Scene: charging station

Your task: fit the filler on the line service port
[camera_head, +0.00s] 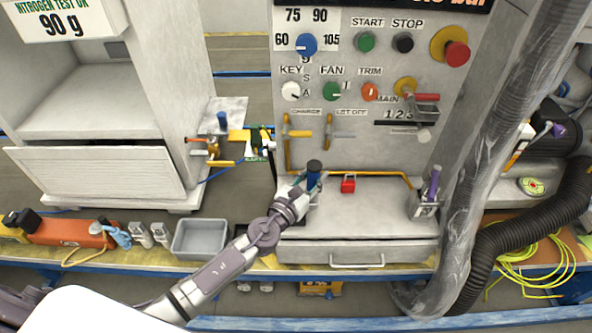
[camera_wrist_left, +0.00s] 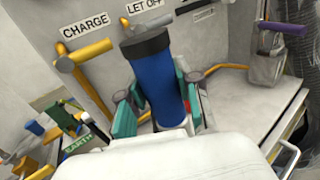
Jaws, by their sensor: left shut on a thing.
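My left gripper (camera_head: 309,187) is shut on an upright blue cylinder with a black cap, which looks like the filler (camera_head: 314,173), in front of the grey control panel. In the left wrist view the filler (camera_wrist_left: 156,78) stands between the green finger pads, its lower end hidden by the gripper body. I cannot tell if it touches the shelf below. To the left is a cluster of yellow valves and fittings (camera_head: 258,140) with a green label; the line service port may be there, but I cannot make it out. My right gripper is not in view.
A purple-handled tool (camera_head: 434,182) stands in a metal holder at the shelf's right. A red block (camera_head: 348,184) lies on the shelf (camera_head: 385,215). A grey tray (camera_head: 200,239) sits left; thick hoses (camera_head: 460,200) hang right.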

